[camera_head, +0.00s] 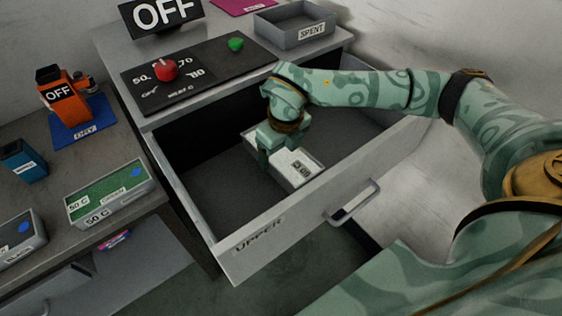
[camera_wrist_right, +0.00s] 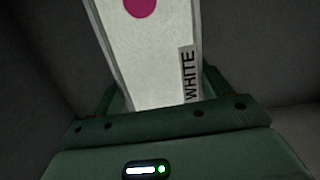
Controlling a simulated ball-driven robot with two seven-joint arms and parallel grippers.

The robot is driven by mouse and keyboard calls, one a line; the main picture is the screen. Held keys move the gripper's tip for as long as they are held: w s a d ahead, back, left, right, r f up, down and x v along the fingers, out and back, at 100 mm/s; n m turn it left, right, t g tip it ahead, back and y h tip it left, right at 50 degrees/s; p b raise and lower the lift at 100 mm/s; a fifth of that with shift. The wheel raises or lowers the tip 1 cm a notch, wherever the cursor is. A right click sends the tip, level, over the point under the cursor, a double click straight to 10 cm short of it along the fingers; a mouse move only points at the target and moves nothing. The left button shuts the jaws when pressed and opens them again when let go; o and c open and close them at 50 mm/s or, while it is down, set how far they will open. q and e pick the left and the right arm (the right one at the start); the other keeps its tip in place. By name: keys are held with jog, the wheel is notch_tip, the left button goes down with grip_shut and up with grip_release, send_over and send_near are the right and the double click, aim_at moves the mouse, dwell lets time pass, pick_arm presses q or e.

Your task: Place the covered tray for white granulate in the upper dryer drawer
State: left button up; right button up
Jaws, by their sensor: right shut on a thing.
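The upper dryer drawer (camera_head: 262,232), with UPPER on its front, is pulled open. The white covered tray (camera_head: 297,170) is inside the drawer, near its middle. In the right wrist view the tray (camera_wrist_right: 158,60) carries a WHITE label and a magenta dot. The gripper hides part of that end, and I cannot tell whether the tray rests on the drawer floor. My left gripper is not in view.
The drawer handle (camera_head: 352,203) sticks out in front. The dryer top holds a control panel (camera_head: 190,75), an OFF sign (camera_head: 160,14) and a SPENT tray (camera_head: 293,28). On the left bench are an orange device (camera_head: 66,97) and a green-filled tray (camera_head: 108,190). Drawer floor around the tray is clear.

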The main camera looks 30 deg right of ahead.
aim_at(281, 151)
jog(key=shift+f+b, duration=0.55)
jog(key=shift+f, duration=1.65)
jog(key=shift+f, duration=0.1)
jog(key=o, duration=1.4)
jog(key=shift+c, duration=0.2)
jog(key=r+p, duration=0.1)
jog(key=r, duration=0.2)
jog(key=r+p, duration=0.1)
jog(key=r, duration=0.3)
jog(key=s+r+p, duration=0.1)
jog(key=r, duration=0.3)
jog(key=shift+s, duration=0.1)
jog(key=shift+s+r+p, duration=0.1)
jog(key=shift+r+p, duration=0.2)
jog(key=shift+r, duration=0.25)
